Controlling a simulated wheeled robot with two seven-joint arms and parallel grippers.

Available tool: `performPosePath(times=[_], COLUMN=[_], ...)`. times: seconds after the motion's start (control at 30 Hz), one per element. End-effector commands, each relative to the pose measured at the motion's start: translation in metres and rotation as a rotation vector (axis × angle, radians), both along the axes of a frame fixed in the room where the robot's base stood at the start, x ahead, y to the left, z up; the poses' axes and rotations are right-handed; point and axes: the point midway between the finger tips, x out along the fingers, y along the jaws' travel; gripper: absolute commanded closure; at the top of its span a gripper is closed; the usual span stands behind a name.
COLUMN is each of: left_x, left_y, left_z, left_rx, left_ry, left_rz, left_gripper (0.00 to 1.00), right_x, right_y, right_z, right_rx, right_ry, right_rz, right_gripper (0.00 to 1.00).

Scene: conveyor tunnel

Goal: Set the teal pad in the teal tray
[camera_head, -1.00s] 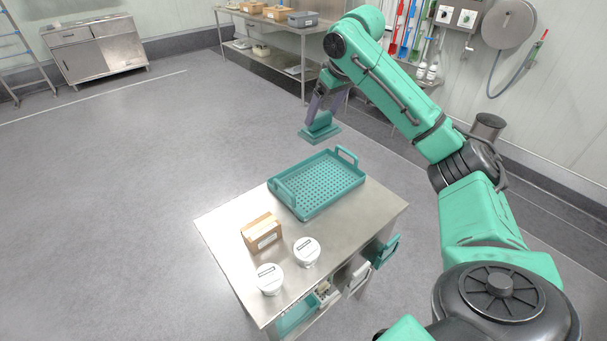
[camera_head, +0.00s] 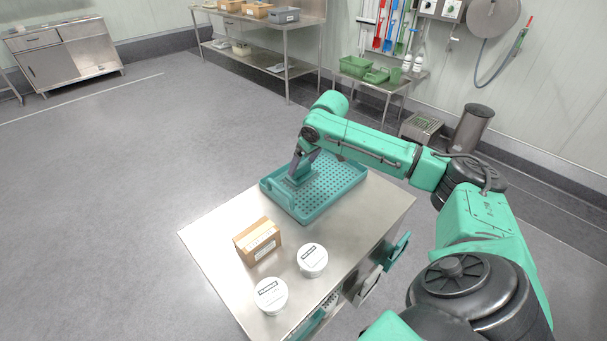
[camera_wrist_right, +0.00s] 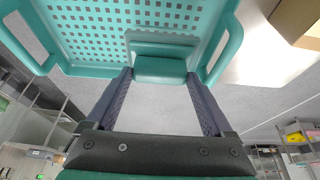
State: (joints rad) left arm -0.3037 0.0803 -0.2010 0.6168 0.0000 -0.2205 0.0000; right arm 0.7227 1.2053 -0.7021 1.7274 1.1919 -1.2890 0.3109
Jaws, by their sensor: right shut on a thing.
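The teal tray (camera_head: 341,192), with a perforated floor and raised walls, sits on the steel table; it also fills the top of the right wrist view (camera_wrist_right: 85,70). My right gripper (camera_head: 303,163) reaches down over the tray's far left part. It is shut on the teal pad (camera_head: 297,175), a flat plate with a grip block. In the right wrist view the pad (camera_wrist_right: 160,68) sits between the fingertips and overlaps the tray's edge. I cannot tell whether the pad touches the tray floor. My arm hides part of the tray's far side. My left gripper is not in view.
On the steel table (camera_head: 215,225), a cardboard box (camera_head: 257,241) and two white tubs (camera_head: 312,260) (camera_head: 270,295) stand nearer than the tray. Teal and white handles or bins stick out at the table's right side. The floor to the left is clear.

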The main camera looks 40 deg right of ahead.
Motion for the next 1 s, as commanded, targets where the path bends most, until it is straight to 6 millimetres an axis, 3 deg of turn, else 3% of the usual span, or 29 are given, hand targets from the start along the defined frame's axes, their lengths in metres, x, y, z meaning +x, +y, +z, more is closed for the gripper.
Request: performPosePath(times=[0.23, 0.47, 0.5, 0.8, 1.0], left_x=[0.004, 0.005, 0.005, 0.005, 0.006], left_y=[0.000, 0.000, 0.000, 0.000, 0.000], left_z=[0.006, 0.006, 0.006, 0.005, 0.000], left_rx=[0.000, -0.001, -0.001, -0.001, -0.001], left_ry=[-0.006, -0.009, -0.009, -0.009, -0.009], left_rz=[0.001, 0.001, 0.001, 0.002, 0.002], left_gripper=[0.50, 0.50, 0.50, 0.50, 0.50], right_x=[0.000, 0.000, 0.000, -0.001, -0.017], right_y=[0.000, 0.000, 0.000, 0.000, -0.003], right_z=[-0.043, -0.049, -0.049, -0.044, -0.006], right_rx=[0.001, 0.000, 0.000, 0.000, -0.004], right_ry=[0.002, -0.002, -0.001, -0.002, -0.004], right_rz=[-0.001, 0.000, 0.000, 0.000, -0.001], right_gripper=[0.91, 0.91, 0.00, 0.00, 0.00])
